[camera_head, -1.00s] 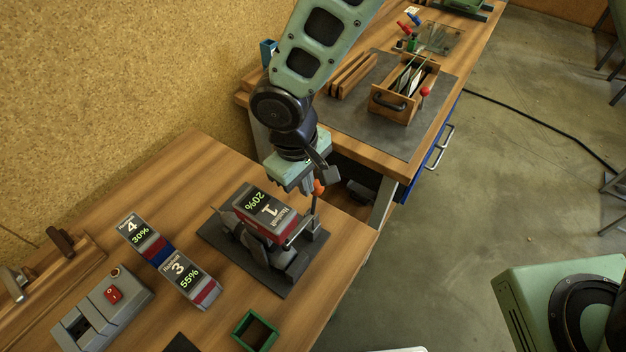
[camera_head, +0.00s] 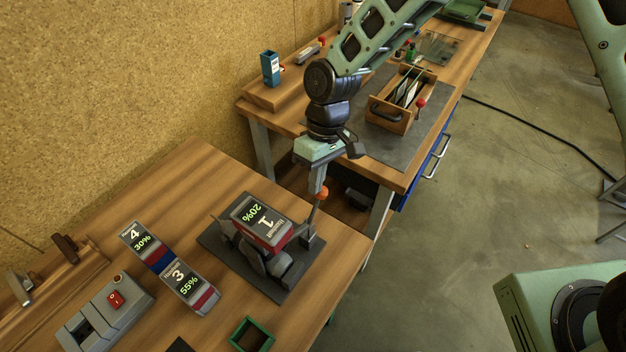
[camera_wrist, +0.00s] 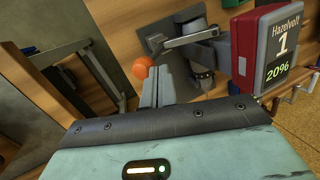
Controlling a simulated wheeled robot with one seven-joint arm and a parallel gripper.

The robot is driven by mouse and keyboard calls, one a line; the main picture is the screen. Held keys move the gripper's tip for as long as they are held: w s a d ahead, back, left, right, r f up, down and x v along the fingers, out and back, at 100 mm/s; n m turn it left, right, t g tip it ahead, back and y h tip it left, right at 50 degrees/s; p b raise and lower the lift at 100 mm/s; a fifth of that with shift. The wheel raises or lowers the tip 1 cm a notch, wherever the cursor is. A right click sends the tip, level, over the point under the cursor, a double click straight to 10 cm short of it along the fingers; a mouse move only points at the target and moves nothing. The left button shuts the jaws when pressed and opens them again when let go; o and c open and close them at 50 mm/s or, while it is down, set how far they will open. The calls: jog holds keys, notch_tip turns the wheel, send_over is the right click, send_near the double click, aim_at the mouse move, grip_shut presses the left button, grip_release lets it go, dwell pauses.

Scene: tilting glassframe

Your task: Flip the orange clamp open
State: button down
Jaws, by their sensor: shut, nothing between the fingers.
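The clamp's orange ball knob (camera_head: 321,193) tops a thin grey lever that stands up at the right end of a dark holder plate (camera_head: 214,241). The knob also shows in the wrist view (camera_wrist: 142,67), with the grey clamp arm (camera_wrist: 187,40) beyond it. Battery 1 (camera_head: 262,218), grey and red with a 20% display, sits in the holder. My gripper (camera_head: 317,189) points down beside the knob, its fingers closed with nothing between them. In the wrist view the fingertips (camera_wrist: 163,76) are very close to the knob; whether they touch cannot be told.
Batteries 4 (camera_head: 139,238) and 3 (camera_head: 188,285) lie left of the holder, near a grey switch box (camera_head: 108,312). A second bench with a wooden tote (camera_head: 400,100) stands behind, across a gap.

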jog(key=shift+w+d+f+g+y, duration=0.45)
jog(key=shift+w+g+y, duration=0.15)
jog(key=shift+g, duration=0.1)
jog(key=shift+w+d+f+g+y+b, duration=0.6)
jog(key=shift+w+d+f+g+b, duration=0.25)
jog(key=shift+w+f+b, duration=0.4)
jog(key=shift+s+d, duration=0.1)
jog(key=shift+d, duration=0.05)
jog(key=shift+r, duration=0.1)
